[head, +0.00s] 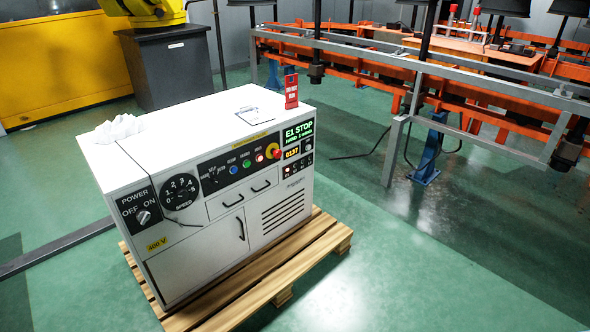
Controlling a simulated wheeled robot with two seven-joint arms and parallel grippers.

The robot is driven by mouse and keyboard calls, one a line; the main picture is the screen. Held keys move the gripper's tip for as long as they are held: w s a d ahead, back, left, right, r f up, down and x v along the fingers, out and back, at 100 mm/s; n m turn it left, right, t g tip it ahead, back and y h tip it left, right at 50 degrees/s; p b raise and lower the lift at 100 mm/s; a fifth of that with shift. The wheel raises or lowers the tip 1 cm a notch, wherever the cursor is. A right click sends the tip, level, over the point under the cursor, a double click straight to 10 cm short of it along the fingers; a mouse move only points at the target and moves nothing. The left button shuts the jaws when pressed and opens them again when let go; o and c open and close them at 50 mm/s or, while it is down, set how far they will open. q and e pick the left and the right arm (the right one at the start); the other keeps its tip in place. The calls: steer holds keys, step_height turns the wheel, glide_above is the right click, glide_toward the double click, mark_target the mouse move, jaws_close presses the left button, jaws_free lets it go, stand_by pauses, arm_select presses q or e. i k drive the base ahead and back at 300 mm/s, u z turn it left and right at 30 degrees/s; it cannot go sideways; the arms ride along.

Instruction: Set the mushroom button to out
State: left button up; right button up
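The red mushroom button (277,154) sits on a yellow round backing (270,149) on the upper right of the white cabinet's (170,245) front panel. I cannot tell from this distance whether the button is pressed in or out. A green-lit display (299,132) to its right reads "E1 STOP", with smaller text below that is hard to read. Neither of my grippers is in view.
The cabinet stands on a wooden pallet (335,236). Its front also has a power switch (143,216), a speed dial (180,191) and several small buttons. Floor in front is clear.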

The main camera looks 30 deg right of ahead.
mark_target(278, 154)
steer(key=z, duration=0.95)
steer(key=i, duration=1.95)
steer(key=u, duration=0.7)
